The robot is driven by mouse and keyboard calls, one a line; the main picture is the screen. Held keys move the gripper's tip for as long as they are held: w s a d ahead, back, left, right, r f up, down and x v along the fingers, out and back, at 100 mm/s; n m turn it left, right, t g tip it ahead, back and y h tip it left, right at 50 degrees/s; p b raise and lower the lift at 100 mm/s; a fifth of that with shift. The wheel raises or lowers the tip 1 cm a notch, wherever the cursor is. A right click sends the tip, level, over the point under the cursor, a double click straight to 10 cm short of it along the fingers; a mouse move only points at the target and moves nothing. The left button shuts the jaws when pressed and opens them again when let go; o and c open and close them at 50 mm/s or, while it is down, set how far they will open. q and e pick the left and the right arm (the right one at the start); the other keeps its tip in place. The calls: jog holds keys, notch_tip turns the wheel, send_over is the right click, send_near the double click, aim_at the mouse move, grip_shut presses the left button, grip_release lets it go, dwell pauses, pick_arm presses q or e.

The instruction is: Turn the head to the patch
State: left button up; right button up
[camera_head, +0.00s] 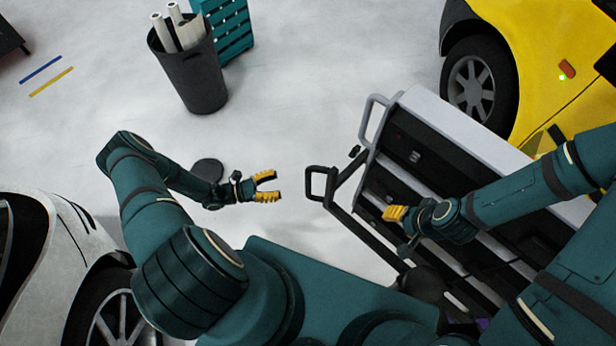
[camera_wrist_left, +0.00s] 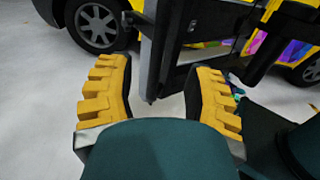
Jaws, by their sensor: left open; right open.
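No clearly identifiable patch shows in the head view; a small bright green spot (camera_head: 562,77) lies on the yellow car (camera_head: 545,55) at the upper right, beside an orange marker. In the left wrist view, purple and pink pieces (camera_wrist_left: 268,52) show at the upper right, partly hidden behind dark bars. My left gripper (camera_head: 277,187) is open and empty over the floor, left of the cart handle. Its yellow ridged fingers stand apart in the left wrist view (camera_wrist_left: 160,85). My right gripper (camera_head: 391,213) is open in front of the cart's drawers; its fingertips overlap in this view.
A grey and black tool cart (camera_head: 450,125) with a black handle (camera_head: 322,183) stands at the right. A dark bin (camera_head: 195,80) with white rolls and a teal crate (camera_head: 232,30) stand at the back. A silver car (camera_head: 75,235) is at lower left. The floor between is mostly clear.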

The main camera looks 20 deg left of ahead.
aim_at(308, 179)
pick_arm(q)
jog(key=p+x, duration=0.1)
jog(key=x, duration=1)
jog(key=shift+w, duration=0.1)
grip_shut()
